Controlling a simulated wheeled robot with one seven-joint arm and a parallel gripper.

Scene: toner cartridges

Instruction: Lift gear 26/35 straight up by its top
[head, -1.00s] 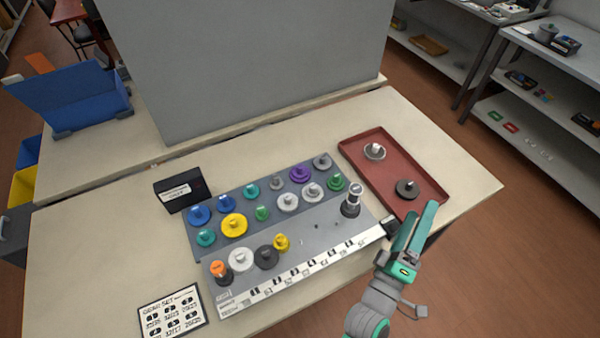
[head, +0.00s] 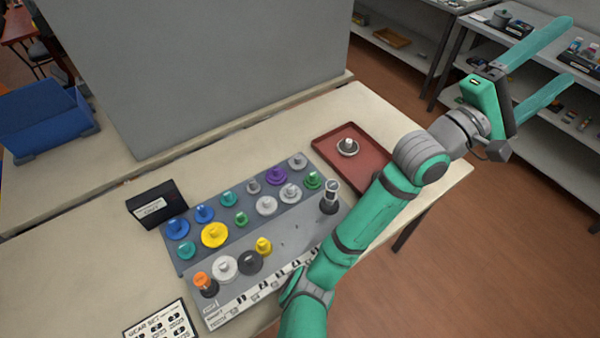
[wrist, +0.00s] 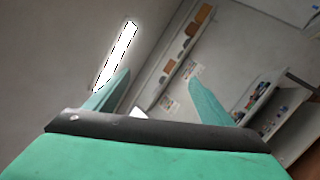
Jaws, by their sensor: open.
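Several coloured gears with top knobs stand on the grey stepped board, among them a yellow gear (head: 214,235), a purple gear (head: 277,174), a white gear (head: 225,268) and a dark grey gear (head: 249,263). A silver gear (head: 347,147) sits in the red tray. No readable label shows which one is gear 26/35. My gripper (head: 571,50) is open and empty, raised at the upper right, well away from the board and tray. The wrist view shows its two spread fingers (wrist: 160,80) against a wall and shelves, with no gear.
My arm crosses the right side of the table and hides part of the red tray (head: 322,142). A black box (head: 155,203), a gear-set card (head: 160,325) and a blue bin (head: 45,118) are at left. A grey panel (head: 220,70) stands behind. Shelves are at right.

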